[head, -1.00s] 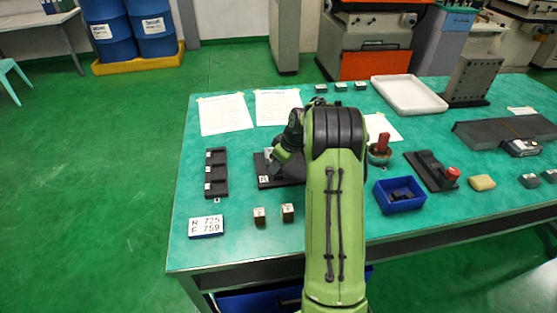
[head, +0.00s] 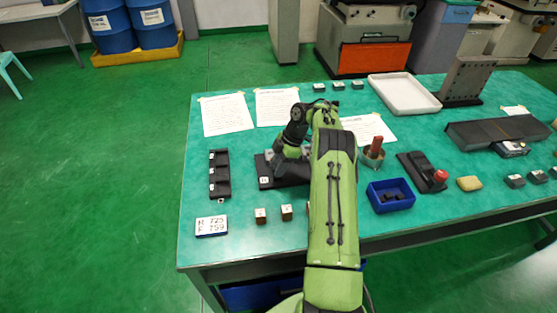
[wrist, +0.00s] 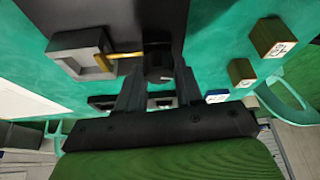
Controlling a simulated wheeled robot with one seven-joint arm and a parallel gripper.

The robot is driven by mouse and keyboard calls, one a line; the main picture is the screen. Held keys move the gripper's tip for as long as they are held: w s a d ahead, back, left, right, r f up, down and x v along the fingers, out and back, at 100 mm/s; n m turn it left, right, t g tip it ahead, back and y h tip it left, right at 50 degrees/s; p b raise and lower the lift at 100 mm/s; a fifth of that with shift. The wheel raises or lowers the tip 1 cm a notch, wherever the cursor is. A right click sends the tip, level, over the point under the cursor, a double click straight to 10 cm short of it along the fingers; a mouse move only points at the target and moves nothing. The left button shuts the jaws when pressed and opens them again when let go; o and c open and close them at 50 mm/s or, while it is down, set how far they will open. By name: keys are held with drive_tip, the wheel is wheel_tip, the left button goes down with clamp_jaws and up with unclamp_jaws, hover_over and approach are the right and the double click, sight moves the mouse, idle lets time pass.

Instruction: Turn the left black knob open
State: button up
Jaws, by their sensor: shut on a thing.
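A black fixture plate (head: 263,180) with a small white label lies on the green table, partly hidden behind my arm. In the wrist view the black plate (wrist: 100,14) fills the top middle. The black knob (wrist: 159,64) shows between the fingers of my gripper (wrist: 158,78), which is shut on it. A brass-coloured rod (wrist: 124,55) runs beside it to a grey block with a square opening (wrist: 78,56). In the head view my gripper (head: 281,156) is down at the plate, and the knob cannot be made out. The knob's turn angle cannot be told.
A black tray with compartments (head: 220,187) lies left of the plate. A white number plate (head: 211,226) and two small blocks (head: 286,212) sit in front. A blue bin (head: 377,205) and a red-handled tool in a pot (head: 376,147) stand to the right.

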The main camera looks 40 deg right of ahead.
drive_tip(key=shift+w+n+g+p, duration=0.1)
drive_tip(key=shift+n+g+p, duration=0.45)
drive_tip(key=shift+n, duration=1.35)
drive_tip(key=shift+g, duration=0.25)
drive_tip(key=o, duration=1)
drive_tip(key=shift+o, duration=0.2)
drive_tip(key=shift+r, duration=0.1)
wheel_tip(320, 180, up, 10)
drive_tip(key=p, duration=0.1)
